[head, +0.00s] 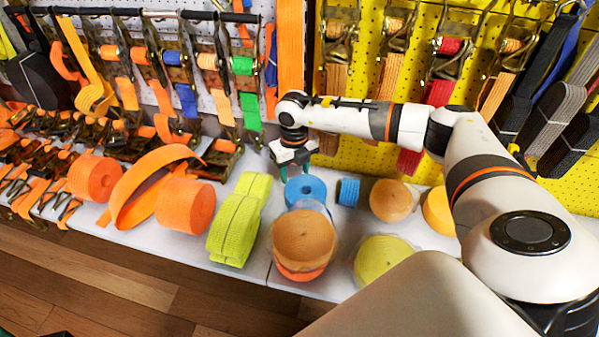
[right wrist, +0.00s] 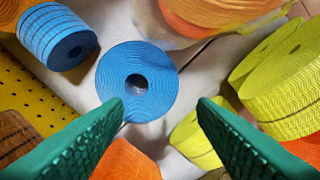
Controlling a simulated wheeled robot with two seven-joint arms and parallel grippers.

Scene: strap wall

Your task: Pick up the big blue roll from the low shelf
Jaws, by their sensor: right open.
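The big blue roll (head: 306,191) stands on the low shelf (head: 250,265), its round face and centre hole turned upward. In the right wrist view the big blue roll (right wrist: 112,85) lies ahead of the fingers, left of the middle. My right gripper (head: 293,165) is above and behind the roll in the head view, pointing down. Its green fingers (right wrist: 163,105) are apart with nothing between them. I see no contact with the roll. A tan roll in front hides part of the roll's near side in the head view. My left gripper is not in view.
A small blue roll (head: 348,191) stands close on the right. The tan roll (head: 303,240) is in front, and yellow-green webbing (head: 238,220) is on the left. Orange rolls (head: 185,204) lie farther left. Hanging ratchet straps and a yellow pegboard (head: 350,150) are behind.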

